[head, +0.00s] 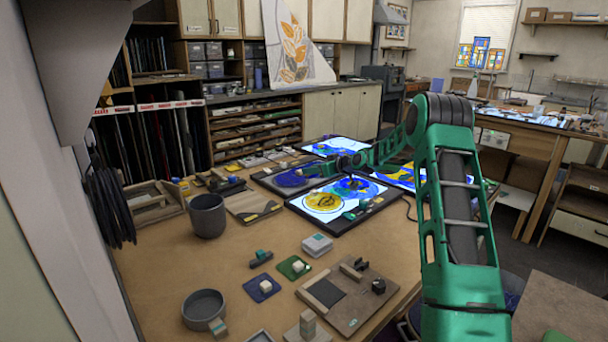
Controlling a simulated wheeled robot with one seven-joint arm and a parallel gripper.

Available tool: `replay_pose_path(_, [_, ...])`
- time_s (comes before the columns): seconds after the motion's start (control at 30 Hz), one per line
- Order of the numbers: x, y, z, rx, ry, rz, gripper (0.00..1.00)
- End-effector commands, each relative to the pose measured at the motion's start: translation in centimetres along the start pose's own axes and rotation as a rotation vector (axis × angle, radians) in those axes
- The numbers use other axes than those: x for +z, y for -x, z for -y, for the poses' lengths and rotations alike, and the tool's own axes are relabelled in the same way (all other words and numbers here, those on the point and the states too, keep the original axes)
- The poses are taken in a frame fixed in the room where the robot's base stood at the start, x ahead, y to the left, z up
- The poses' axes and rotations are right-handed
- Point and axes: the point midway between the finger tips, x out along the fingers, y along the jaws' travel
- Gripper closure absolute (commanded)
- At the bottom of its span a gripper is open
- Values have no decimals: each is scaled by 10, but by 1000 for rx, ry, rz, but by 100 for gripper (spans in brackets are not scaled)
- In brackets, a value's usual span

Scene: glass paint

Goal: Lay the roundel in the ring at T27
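A yellow, round glass piece with dark painted marks (322,202) lies on a lit light panel; it looks like the roundel. A blue round shape (354,188) lies beside it on the same panel, partly behind my gripper. My green arm reaches from the lower right over the panels, and my gripper (345,168) is small and dark above the back of this panel. I cannot tell whether its fingers are open or hold anything. No T27 label is readable, so I cannot tell which place is the ring.
A dark panel with a blue round shape (290,178) lies to the left, and another lit panel (345,144) lies behind. A grey pot (207,216), a grey dish (203,308) and a wooden board with blocks (350,297) stand nearer.

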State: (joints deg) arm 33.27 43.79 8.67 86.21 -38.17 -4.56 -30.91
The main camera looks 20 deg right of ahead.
Motion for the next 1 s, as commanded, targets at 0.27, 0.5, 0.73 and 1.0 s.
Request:
replay_pose_path(0.27, [0, 38, 0, 2, 0, 1, 65])
replay_pose_path(0.5, [0, 45, 0, 0, 0, 0, 65])
replay_pose_path(0.73, [3, 64, 18, 9, -3, 91, 65])
replay_pose_path(1.0, [26, 144, 62, 76, -58, 361, 65])
